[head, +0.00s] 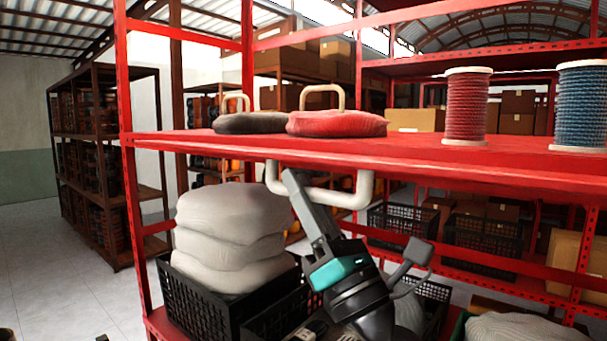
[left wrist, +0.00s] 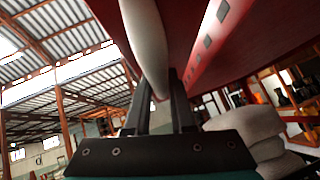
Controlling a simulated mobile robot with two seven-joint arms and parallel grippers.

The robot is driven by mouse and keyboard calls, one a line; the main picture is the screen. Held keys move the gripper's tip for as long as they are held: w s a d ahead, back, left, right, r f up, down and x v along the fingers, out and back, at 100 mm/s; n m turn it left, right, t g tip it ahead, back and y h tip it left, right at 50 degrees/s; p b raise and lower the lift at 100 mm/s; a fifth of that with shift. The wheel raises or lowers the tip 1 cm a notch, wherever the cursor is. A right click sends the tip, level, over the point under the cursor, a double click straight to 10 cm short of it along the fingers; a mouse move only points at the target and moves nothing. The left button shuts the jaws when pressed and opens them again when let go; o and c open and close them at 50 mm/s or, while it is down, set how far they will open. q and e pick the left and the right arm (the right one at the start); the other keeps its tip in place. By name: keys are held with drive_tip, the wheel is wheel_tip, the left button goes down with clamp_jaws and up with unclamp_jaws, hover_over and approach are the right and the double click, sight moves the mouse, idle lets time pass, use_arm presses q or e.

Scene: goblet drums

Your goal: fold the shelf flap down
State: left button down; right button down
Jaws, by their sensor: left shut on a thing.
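The red shelf board, which looks like the flap (head: 400,152), lies about level across the rack at mid height. A cream U-shaped handle (head: 345,199) hangs below its front edge. My left gripper (head: 291,180) comes up from below and is shut on the handle near its left end. In the left wrist view the pale handle bar (left wrist: 146,45) runs down between the two dark fingers (left wrist: 160,100), with the red underside of the shelf (left wrist: 255,45) above. The fingers hide part of the handle. My right gripper is in no view.
A black kettlebell-like bag (head: 250,123), a red one (head: 337,123), a red rope spool (head: 466,105) and a blue one (head: 581,105) stand on the shelf. Below, grey-white sacks (head: 232,238) fill a black crate (head: 195,298) left of my gripper. A red post (head: 133,170) stands at left.

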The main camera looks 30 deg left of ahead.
use_arm(q)
drive_tip(key=shift+s+r+m+t+h+p, duration=0.2)
drive_tip(key=shift+r+m+t+h+p, duration=0.25)
drive_tip(key=shift+m+t+p, duration=0.45)
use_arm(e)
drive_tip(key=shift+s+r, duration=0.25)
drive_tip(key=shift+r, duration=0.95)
use_arm(q)
drive_tip(key=c, duration=0.8)
unclamp_jaws()
drive_tip(key=shift+o, duration=0.2)
drive_tip(key=shift+f, duration=0.15)
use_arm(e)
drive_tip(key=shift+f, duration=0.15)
